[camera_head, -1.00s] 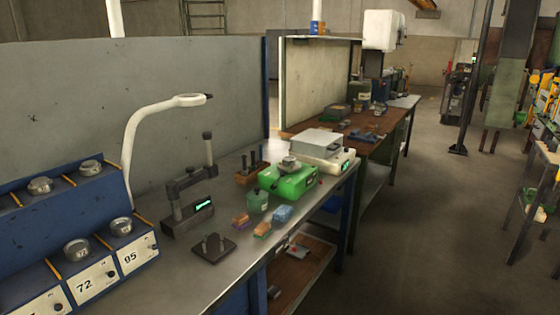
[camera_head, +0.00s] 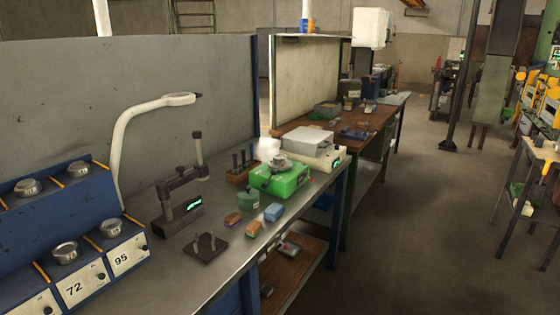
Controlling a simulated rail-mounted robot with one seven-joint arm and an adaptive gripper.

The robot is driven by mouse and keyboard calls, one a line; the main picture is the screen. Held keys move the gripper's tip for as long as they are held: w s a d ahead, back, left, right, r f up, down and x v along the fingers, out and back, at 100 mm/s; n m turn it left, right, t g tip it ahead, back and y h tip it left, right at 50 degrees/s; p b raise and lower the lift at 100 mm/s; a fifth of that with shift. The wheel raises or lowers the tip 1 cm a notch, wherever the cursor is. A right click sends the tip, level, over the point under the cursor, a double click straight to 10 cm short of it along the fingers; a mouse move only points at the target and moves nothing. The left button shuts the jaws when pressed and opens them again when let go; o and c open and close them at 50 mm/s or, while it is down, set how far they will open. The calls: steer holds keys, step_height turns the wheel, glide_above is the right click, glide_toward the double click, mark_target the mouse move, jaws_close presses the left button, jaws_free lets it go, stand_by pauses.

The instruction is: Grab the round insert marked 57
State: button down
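Several round metal inserts sit on the blue rack at the left edge: two on the upper step (camera_head: 27,187) (camera_head: 78,169) and two on the lower step (camera_head: 65,252) (camera_head: 110,227). The white plates below the lower ones read 72 (camera_head: 75,289) and 95 (camera_head: 122,259). A plate further left is cut off by the frame and its number cannot be read. I see no 57 in this view. My gripper is not in view.
A curved white lamp arm (camera_head: 125,135) rises behind the rack. The aisle floor (camera_head: 420,230) at right is clear.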

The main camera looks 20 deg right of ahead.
steer(key=shift+c, duration=0.7)
jaws_free()
